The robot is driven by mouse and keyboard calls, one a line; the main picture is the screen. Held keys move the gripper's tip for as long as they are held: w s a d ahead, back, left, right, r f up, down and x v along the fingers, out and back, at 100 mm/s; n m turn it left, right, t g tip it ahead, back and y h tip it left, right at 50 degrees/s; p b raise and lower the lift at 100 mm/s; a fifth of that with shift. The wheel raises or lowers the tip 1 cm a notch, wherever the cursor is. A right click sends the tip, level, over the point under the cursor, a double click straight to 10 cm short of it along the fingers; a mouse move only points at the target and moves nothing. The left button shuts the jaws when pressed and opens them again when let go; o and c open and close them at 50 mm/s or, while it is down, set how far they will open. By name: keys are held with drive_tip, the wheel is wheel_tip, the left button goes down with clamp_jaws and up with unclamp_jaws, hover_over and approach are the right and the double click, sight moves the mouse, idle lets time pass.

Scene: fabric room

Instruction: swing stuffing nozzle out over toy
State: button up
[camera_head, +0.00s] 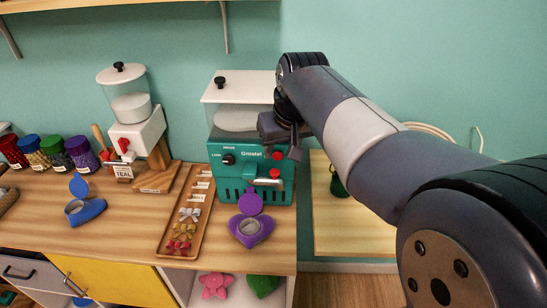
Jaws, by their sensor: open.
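The teal stuffing machine (238,185) stands at the back of the wooden counter, with a clear-sided, white-lidded hopper (237,95) on top. Its front has a black dial, a red button and a short red-and-silver part (268,180) low on the right, which may be the nozzle. A purple heart-shaped toy (250,232) lies on the counter in front of the machine, with a round opening and a purple round flap standing behind it. My gripper (284,152) is open and empty, pointing down at the machine's upper right front. It hides part of the machine's top right corner.
A wooden tray (172,238) with small bows lies left of the purple toy. A blue heart-shaped piece (86,208), a dispenser labelled TEAL (137,128) and several coloured jars (57,153) stand farther left. A lower wooden surface (330,225) is at the right.

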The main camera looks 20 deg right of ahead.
sight(275, 171)
drive_tip(key=x, duration=1)
drive_tip(key=shift+s+f, duration=0.1)
drive_tip(key=shift+f, duration=0.05)
drive_tip(key=shift+c, duration=0.4)
clamp_jaws()
